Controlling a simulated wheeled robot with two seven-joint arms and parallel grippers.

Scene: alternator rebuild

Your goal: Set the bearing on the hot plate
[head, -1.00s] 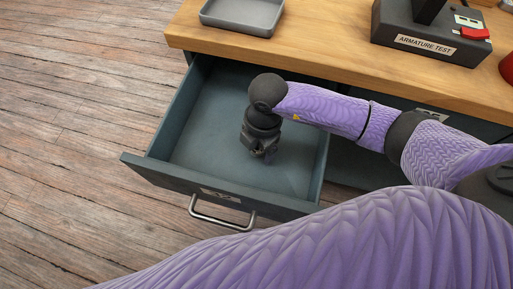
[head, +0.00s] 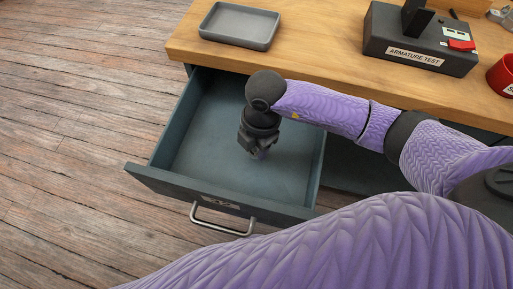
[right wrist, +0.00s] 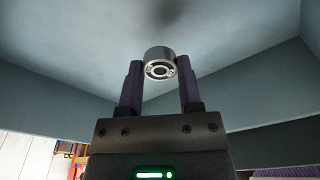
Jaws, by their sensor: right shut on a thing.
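The bearing (right wrist: 160,63) is a small shiny metal ring, seen in the right wrist view between my two fingertips. My right gripper (right wrist: 160,75) is shut on it. In the head view my right gripper (head: 258,153) points down inside the open drawer, and the bearing cannot be made out there. I cannot tell how high it is above the drawer floor. My left gripper is out of view. I see no hot plate in these frames.
The grey-blue drawer (head: 192,150) is pulled out, its walls around my right gripper; I see nothing else in it. The wooden bench top (head: 310,65) above carries a grey tray (head: 267,44), an armature test box (head: 385,45) and a red container (head: 503,75) at the right.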

